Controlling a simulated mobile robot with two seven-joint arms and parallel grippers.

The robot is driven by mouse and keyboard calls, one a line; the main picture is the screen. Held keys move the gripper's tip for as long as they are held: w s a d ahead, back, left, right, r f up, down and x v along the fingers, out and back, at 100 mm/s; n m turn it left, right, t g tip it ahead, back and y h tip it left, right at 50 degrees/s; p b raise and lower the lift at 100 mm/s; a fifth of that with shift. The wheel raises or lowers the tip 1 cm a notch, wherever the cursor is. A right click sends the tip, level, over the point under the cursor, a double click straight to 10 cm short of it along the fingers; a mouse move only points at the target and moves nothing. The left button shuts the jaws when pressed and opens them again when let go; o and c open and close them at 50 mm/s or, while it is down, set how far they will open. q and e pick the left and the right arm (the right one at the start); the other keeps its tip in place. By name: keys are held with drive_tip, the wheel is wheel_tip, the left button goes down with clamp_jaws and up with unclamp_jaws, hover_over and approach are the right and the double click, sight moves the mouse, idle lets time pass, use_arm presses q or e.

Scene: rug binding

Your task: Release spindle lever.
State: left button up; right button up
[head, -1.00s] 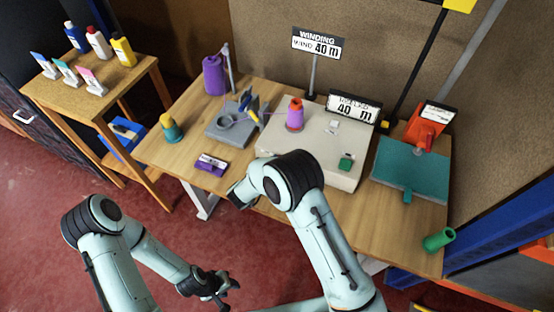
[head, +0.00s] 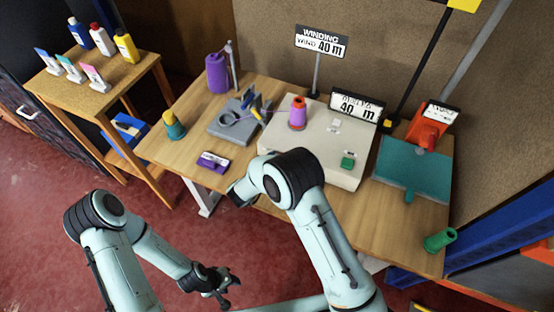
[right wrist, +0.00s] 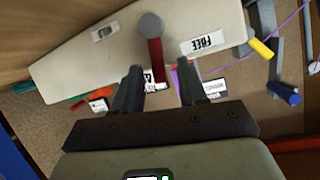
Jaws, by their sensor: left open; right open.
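The pale winding machine (head: 322,155) stands on the table with a purple cone with a red top (head: 297,113) on it. In the right wrist view, which is upside down, a dark red lever (right wrist: 156,60) with a round grey end (right wrist: 150,25) shows at the machine's face, beside a "FREE" label (right wrist: 202,43). My right gripper (right wrist: 160,72) is open, its fingers on either side of the lever's line; I cannot tell contact. In the head view my own arm hides the lever and that gripper. My left gripper (head: 225,287) is open and empty, low over the red floor.
A grey tool block (head: 232,122), a purple spool (head: 217,72), a yellow-topped teal cone (head: 174,127) and a purple tag (head: 213,162) stand left of the machine. A teal plate device (head: 412,170) and a green cup (head: 439,240) are right. A wooden shelf with bottles (head: 95,92) is far left.

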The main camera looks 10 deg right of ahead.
use_arm(q)
drive_tip(key=shift+s+f+b, duration=0.9)
drive_tip(key=shift+s+f, duration=0.35)
use_arm(e)
drive_tip(key=v, duration=1.3)
drive_tip(key=shift+f, duration=0.1)
